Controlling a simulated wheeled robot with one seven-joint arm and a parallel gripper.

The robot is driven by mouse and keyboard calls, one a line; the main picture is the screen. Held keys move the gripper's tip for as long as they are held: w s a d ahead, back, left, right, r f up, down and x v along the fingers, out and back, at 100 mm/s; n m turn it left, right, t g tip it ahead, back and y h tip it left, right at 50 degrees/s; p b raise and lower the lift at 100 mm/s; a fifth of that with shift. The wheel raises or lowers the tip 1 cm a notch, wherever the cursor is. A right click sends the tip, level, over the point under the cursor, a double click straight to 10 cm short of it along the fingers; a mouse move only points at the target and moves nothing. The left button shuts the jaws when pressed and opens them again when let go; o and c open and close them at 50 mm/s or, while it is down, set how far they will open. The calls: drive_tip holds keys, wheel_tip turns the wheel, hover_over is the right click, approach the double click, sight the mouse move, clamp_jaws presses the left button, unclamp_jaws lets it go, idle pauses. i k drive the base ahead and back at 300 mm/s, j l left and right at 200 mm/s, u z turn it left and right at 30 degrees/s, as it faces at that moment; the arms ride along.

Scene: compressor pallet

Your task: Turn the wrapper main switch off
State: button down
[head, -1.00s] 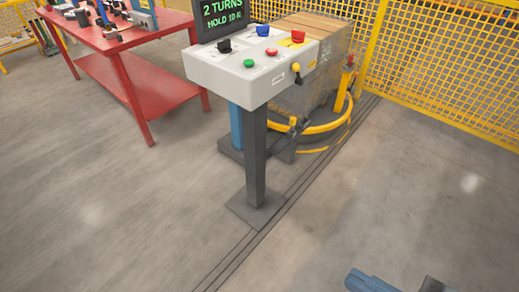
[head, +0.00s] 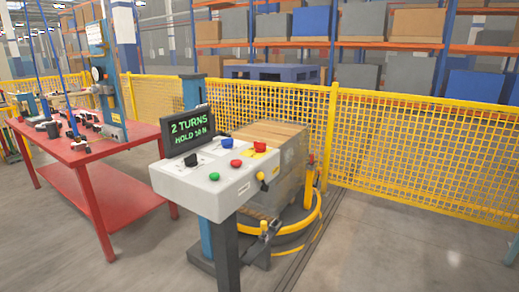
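The wrapper's control panel (head: 203,194) is a light grey sloped box on a dark post in the head view. A red knob on a yellow plate (head: 260,147) sits at its far right corner and looks like the main switch; its exact setting is too small to read. A blue knob (head: 227,143), a black knob (head: 191,159), a red button (head: 236,163) and a green button (head: 214,176) share the top. A yellow-headed part (head: 261,177) is on the right side. My gripper is not in view.
A screen (head: 187,132) reading "2 TURNS HOLD 10 N" stands behind the panel. A wrapped load (head: 283,170) and yellow ring (head: 300,224) are behind it. A red table (head: 88,152) is left, a yellow mesh fence (head: 420,145) behind. Floor at right is clear.

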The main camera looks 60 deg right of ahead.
sight(261, 147)
drive_tip(key=i+l, duration=0.2)
drive_tip(key=l, duration=0.2)
drive_tip(key=i+l, duration=0.2)
drive_tip(key=l, duration=0.2)
drive_tip(key=i+l, duration=0.2)
drive_tip(key=l, duration=0.2)
drive_tip(key=i+l, duration=0.2)
drive_tip(key=l, duration=0.2)
drive_tip(key=i+l, duration=0.15)
drive_tip(key=l, duration=0.25)
drive_tip(key=i+u, duration=0.05)
